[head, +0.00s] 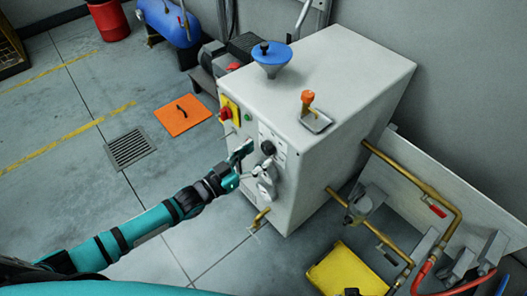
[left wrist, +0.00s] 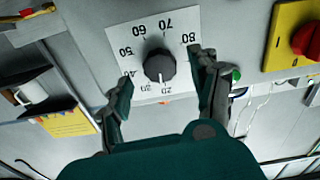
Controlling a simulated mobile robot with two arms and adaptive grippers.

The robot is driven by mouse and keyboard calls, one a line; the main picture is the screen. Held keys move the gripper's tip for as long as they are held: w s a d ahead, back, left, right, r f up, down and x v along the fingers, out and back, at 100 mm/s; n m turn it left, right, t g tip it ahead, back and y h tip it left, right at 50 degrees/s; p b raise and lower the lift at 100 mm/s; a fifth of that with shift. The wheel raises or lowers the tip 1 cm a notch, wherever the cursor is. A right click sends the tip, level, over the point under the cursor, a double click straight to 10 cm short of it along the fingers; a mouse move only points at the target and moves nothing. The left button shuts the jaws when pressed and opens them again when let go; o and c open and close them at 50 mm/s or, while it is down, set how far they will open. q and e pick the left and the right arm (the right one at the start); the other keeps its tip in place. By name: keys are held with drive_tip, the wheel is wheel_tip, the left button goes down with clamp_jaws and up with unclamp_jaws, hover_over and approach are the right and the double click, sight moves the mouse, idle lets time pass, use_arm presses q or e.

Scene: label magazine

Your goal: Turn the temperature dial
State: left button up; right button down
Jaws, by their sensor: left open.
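The temperature dial is a black ridged knob (head: 268,147) on the front of the grey cabinet (head: 345,75). In the left wrist view the dial (left wrist: 159,66) sits on a white scale plate (left wrist: 125,40) with numbers up to 80. A thin pale mark shows on the knob's lower part in that view. My left gripper (head: 255,165) is open in front of the cabinet face, close to the dial. In the left wrist view the fingers of the left gripper (left wrist: 161,70) appear on either side of the dial, apart from it. My right gripper is not in view.
A red switch on a yellow plate (head: 230,110) and a green button (head: 248,117) are on the same face. A blue funnel (head: 271,60) and an orange-knobbed lever (head: 308,98) stand on top. Brass pipes (head: 410,180) run at the right. Floor at the left is mostly clear.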

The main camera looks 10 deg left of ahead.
sight(265, 151)
use_arm(q)
drive_tip(key=shift+x, duration=1.55)
drive_tip(key=shift+c, duration=0.3)
drive_tip(key=c, duration=1.1)
